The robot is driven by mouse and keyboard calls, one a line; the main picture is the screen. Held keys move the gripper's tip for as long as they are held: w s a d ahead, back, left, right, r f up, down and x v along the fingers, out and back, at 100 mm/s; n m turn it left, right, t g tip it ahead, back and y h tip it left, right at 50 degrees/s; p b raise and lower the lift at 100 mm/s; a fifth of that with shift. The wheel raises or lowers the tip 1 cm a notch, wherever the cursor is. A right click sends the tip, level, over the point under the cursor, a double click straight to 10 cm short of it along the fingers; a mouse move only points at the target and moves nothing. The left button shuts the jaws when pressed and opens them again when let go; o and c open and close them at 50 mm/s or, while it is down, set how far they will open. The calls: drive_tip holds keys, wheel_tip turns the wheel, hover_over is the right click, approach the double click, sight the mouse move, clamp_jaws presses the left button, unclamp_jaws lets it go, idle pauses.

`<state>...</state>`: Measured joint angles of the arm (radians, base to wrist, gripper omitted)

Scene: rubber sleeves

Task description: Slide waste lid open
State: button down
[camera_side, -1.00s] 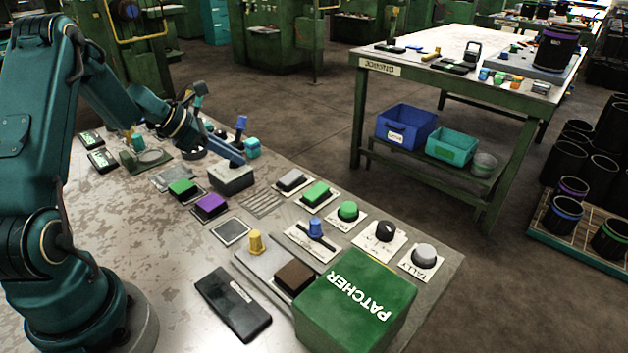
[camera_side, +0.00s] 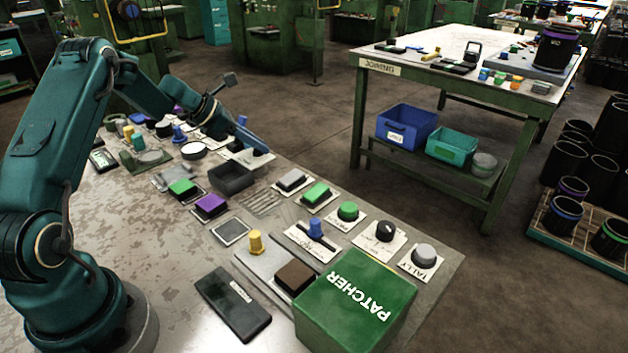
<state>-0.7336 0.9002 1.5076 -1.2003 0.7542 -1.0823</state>
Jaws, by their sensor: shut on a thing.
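The waste box (camera_side: 231,181) is a small dark grey open-topped container at the middle of the bench, and its dark inside shows. A pale flat plate, which looks like its lid (camera_side: 238,155), lies just beyond the box, toward the bench's far edge. My gripper (camera_side: 262,150) reaches down over the far end of this plate. It is shut on a small dark piece there, which looks like the lid's handle. The fingertips are small and partly merge with the handle, and any lettering on the lid is too small to read.
Green (camera_side: 183,188) and purple (camera_side: 210,204) buttons stand just in front of the box. A slotted grille (camera_side: 264,201) and a grey button (camera_side: 291,180) lie to its right. Several knobs crowd the bench behind my gripper. The green PATCHER box (camera_side: 355,300) stands at the near right.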

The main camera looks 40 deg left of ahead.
sight(242, 158)
drive_tip(key=c, duration=0.8)
unclamp_jaws()
drive_tip(key=shift+o, duration=0.2)
drive_tip(key=shift+v, duration=2.55)
